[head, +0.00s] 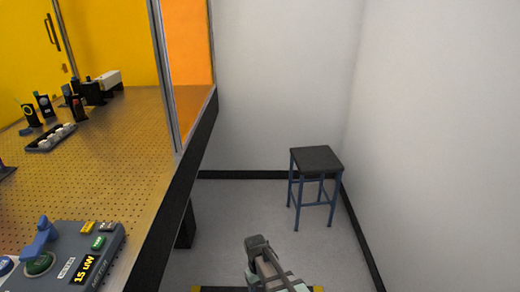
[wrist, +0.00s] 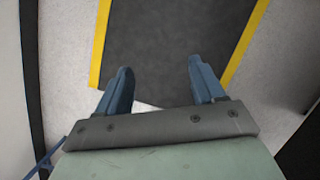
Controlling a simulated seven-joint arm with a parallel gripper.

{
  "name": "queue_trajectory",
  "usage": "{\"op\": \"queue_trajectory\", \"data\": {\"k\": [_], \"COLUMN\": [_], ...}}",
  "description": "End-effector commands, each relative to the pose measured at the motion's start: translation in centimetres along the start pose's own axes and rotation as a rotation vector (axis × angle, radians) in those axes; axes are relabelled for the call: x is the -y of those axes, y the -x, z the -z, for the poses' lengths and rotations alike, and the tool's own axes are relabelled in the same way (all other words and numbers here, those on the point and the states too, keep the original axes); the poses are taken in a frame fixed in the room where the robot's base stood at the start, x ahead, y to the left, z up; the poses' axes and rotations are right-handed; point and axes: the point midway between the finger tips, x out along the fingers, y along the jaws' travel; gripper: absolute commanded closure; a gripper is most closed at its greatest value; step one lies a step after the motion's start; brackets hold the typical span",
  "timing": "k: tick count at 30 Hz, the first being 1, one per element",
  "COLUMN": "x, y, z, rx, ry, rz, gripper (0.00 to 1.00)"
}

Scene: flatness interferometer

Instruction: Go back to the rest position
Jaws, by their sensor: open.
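My gripper (wrist: 160,64) shows in the wrist view with its two blue-grey fingers spread wide apart. Nothing is between them. It points down toward a dark floor mat (wrist: 172,35) with yellow edges. In the head view, part of my arm shows at the bottom centre, over open floor to the right of the optical table (head: 120,150). The fingers cannot be made out there.
A control box (head: 98,240) with a lit display sits on the table's near left corner. Small optics and a tray (head: 40,146) stand farther back. A stool (head: 316,160) stands by the right wall. An upright frame post (head: 165,80) rises at the table's edge.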

Motion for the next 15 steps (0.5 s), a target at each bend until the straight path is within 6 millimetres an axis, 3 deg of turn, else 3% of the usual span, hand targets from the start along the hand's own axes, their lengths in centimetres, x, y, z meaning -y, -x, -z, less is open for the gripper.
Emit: {"op": "queue_trajectory", "data": {"k": [3,15], "x": [-1.3,-3.5], "y": [-4.0,-15.0], "z": [-2.8,-12.0], "rx": [0.033,0.128], "ry": [-0.052,-0.219], "rz": [0.02,0.086], "gripper": [0.32,0.32]}}
